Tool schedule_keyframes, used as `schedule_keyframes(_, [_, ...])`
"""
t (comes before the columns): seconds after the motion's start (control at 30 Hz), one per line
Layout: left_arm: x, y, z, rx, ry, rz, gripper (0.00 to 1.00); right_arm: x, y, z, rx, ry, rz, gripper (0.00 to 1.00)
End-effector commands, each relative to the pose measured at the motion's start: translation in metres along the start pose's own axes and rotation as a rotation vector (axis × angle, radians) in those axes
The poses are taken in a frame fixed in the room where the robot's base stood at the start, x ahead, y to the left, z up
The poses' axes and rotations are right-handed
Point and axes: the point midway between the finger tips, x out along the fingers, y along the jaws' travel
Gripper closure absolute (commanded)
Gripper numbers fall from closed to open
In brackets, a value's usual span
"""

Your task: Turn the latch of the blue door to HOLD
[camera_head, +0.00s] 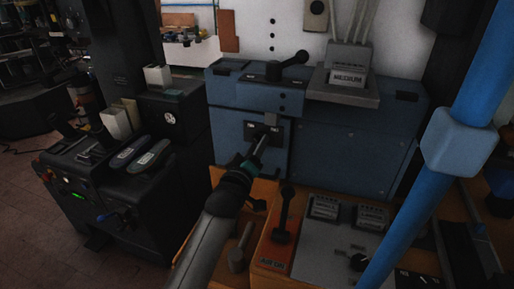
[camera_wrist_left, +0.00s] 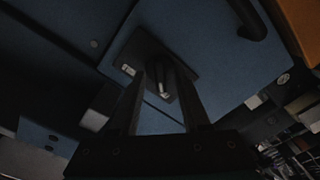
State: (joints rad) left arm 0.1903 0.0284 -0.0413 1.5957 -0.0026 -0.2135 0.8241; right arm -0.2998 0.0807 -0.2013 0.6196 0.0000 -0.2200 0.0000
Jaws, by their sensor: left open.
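The blue door (camera_head: 230,127) is on the front of a blue cabinet, under a black lever. Its latch has a black plate (camera_head: 278,133) with small pale labels, too small to read. My left gripper (camera_head: 262,139) is in front of the plate and hides part of it. In the left wrist view, the dark latch knob (camera_wrist_left: 161,80) shows between the two open fingers of my left gripper (camera_wrist_left: 163,85). I cannot tell whether they touch it or which label it points to. My right gripper is not in view.
A grey block marked MEDIUM (camera_head: 348,75) stands on the cabinet's right shelf. An orange bench with a black upright lever (camera_head: 284,215) and a grey panel (camera_head: 325,240) lies in front. A black machine (camera_head: 110,180) stands left. A blue tube (camera_head: 465,115) crosses the right foreground.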

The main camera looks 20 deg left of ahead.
Motion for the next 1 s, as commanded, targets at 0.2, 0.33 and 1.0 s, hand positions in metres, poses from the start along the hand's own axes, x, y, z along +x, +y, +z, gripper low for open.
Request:
schedule_keyframes(0.2, [0.0001,0.0,-0.0001,0.001,0.0,0.0,0.54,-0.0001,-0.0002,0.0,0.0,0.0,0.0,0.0])
schedule_keyframes(0.33, [0.0,-0.0002,0.0,0.001,0.0,0.0,0.68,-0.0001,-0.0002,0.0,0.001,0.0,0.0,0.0])
schedule_keyframes(1.0, [-0.0002,-0.0003,0.0002,0.001,0.0,-0.001,1.0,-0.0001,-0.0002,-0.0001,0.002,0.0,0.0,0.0])
